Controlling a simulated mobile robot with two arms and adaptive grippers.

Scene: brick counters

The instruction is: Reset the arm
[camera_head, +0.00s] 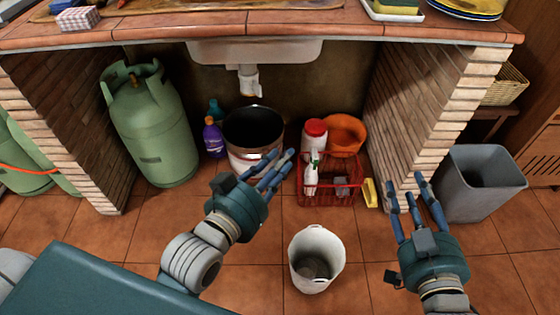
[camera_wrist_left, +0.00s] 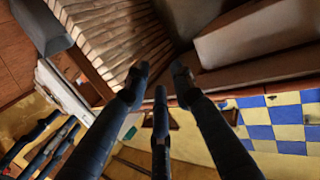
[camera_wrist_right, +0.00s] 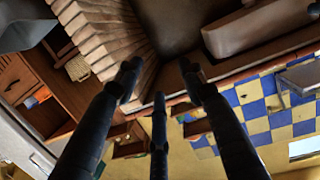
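My left gripper (camera_head: 274,172) is above the floor in front of the sink opening, with its fingers spread and nothing between them. In the head view it overlaps the front of a dark-lined bucket. In the left wrist view its three fingers (camera_wrist_left: 158,85) stand apart and empty. My right gripper (camera_head: 412,197) is in front of the right brick pillar, left of a grey bin, also spread and empty. In the right wrist view its three fingers (camera_wrist_right: 158,85) stand apart with nothing held.
A white bin (camera_head: 316,262) stands on the floor between my grippers. The grey bin (camera_head: 480,184) is at right. Under the counter (camera_head: 290,24) are a green gas cylinder (camera_head: 152,130), the bucket (camera_head: 254,125) and a red basket (camera_head: 330,190). A brick pillar (camera_head: 440,110) is close to my right gripper.

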